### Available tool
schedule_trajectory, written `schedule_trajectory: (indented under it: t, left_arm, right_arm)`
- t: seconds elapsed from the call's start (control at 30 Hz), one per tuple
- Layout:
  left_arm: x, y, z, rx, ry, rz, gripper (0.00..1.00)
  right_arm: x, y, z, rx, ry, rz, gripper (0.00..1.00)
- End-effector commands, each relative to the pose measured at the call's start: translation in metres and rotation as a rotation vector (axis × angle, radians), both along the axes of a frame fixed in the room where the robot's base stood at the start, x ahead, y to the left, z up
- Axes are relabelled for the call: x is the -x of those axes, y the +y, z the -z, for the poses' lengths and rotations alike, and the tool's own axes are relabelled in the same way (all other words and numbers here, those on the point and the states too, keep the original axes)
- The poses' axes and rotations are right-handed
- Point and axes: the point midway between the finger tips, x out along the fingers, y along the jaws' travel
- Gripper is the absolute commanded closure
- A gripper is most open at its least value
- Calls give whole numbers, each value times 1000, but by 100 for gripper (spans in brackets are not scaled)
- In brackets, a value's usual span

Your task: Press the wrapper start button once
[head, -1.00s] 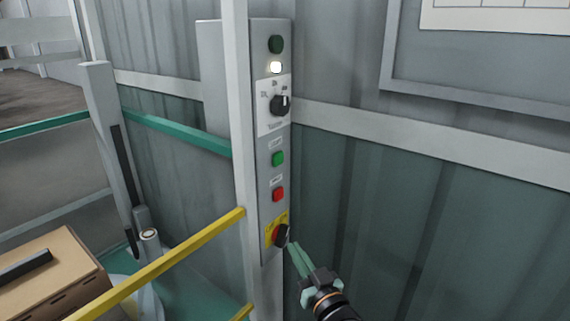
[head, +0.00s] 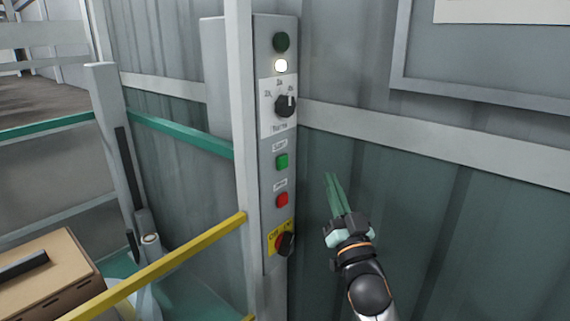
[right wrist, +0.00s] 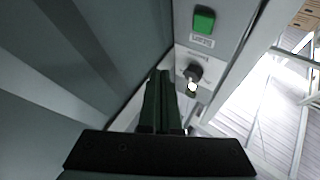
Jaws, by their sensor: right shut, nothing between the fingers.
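The control panel (head: 271,222) is a narrow grey box on a post. Its green square button (head: 282,161), likely the wrapper start button, sits mid-panel above the red button (head: 282,199). My left gripper is out of view.
Above the green button are a black selector knob (head: 285,105), a lit white lamp (head: 281,66) and a dark green lamp (head: 281,42). A yellow rail (head: 170,261) runs left of the post. The wall stands behind.

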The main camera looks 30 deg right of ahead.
Motion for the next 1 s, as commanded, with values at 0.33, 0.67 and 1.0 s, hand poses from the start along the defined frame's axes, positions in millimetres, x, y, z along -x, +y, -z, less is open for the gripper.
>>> schedule_trajectory:
  t: [0.33,0.67,1.0]
  left_arm:
    - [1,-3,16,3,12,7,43]
    - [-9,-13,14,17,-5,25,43]
    - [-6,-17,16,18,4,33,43]
  right_arm:
    - [-39,16,3,-3,-2,0,100]
    - [-73,30,2,-2,1,-1,100]
    - [-80,33,0,1,1,0,100]
